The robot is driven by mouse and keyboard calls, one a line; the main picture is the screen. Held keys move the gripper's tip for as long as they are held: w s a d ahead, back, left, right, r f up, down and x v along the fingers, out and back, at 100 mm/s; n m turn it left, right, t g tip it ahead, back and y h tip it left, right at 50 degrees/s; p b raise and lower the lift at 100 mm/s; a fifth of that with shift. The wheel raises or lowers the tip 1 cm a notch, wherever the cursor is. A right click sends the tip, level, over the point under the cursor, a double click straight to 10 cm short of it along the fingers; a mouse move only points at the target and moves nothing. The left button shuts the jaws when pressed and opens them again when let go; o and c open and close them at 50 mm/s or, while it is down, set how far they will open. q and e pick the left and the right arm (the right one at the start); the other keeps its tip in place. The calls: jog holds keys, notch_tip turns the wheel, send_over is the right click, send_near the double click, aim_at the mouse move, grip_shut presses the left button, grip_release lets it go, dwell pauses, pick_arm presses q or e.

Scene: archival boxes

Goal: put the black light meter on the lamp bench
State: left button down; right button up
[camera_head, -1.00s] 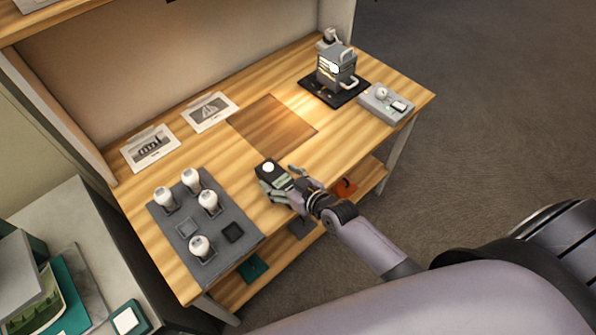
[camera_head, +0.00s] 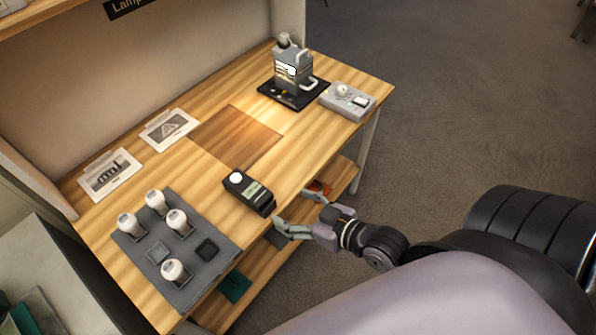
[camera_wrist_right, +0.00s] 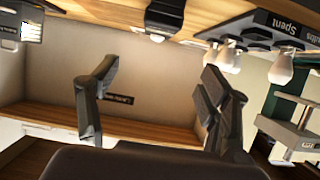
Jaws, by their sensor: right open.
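The black light meter (camera_head: 249,192) lies on the wooden lamp bench (camera_head: 275,160), near its front edge, with its white dome toward the back. In the right wrist view a dark object (camera_wrist_right: 166,14) at the top edge appears to be the meter. My right gripper (camera_head: 292,222) is open and empty, just off the bench's front edge and apart from the meter. Its two spread fingers also show in the wrist view (camera_wrist_right: 155,95). My left gripper is not in view.
A grey tray (camera_head: 190,255) with several white bulbs stands on the left. Two printed cards (camera_head: 110,174) lie at the back. A grey device on a black mat (camera_head: 292,95) and a grey box (camera_head: 347,101) stand at the far right. A darker wood patch (camera_head: 237,137) is bare.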

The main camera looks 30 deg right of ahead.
jog(key=shift+s+d+r, duration=0.15)
jog(key=shift+s, duration=0.1)
